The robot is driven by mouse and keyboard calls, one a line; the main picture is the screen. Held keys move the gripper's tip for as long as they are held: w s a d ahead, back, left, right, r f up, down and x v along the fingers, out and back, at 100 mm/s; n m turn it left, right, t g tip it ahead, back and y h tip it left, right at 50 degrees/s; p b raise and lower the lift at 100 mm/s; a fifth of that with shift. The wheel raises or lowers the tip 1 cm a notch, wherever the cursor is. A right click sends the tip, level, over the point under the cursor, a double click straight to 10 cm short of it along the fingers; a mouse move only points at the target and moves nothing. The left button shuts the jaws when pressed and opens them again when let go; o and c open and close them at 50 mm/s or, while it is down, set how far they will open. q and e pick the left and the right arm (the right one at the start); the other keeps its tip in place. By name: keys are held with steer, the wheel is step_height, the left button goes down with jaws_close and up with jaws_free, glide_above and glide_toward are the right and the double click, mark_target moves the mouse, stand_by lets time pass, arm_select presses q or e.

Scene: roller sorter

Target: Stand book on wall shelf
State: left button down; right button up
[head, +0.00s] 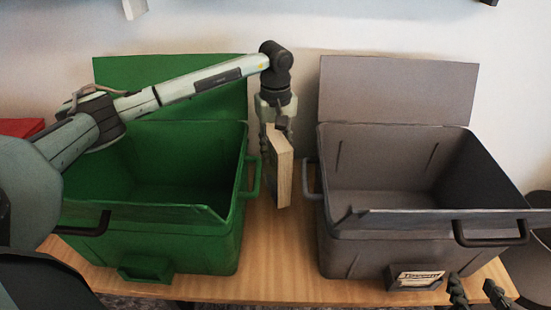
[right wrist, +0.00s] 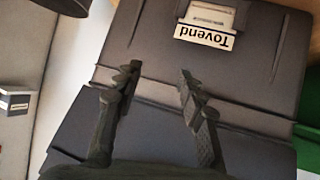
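A pale tan book (head: 283,170) hangs upright in the gap between the green bin and the grey bin in the head view. My left gripper (head: 276,125) is above it, pointing down, with its fingers shut on the book's top part. My right gripper (head: 472,289) is at the bottom right of the head view, in front of the grey bin. Its fingers are apart and empty in the right wrist view (right wrist: 158,82). No wall shelf can be made out clearly; only small cut-off pieces show at the top edge of the head view.
An open green bin (head: 190,240) stands on the left and an open grey bin (head: 360,245) on the right, both with raised lids, on a wooden table (head: 280,262). The grey bin's label (head: 418,279) reads "Tovend". A red thing (head: 20,127) is at far left.

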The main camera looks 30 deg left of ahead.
arm_select(q)
step_height(320, 180, down, 3)
steer(key=shift+r, duration=0.1)
arm_select(e)
steer(key=shift+w+a+r+t, duration=0.2)
steer(key=shift+a+r+t, duration=0.1)
steer(key=shift+a+r, duration=0.15)
arm_select(q)
steer(key=shift+f, duration=0.2)
steer(key=c, duration=1.3)
jaws_free()
steer(key=shift+o, duration=1)
arm_select(e)
steer(key=shift+w+a+r+y, duration=0.2)
steer(key=shift+r+y, duration=0.1)
steer(key=shift+r, duration=0.1)
steer(key=shift+s, duration=0.1)
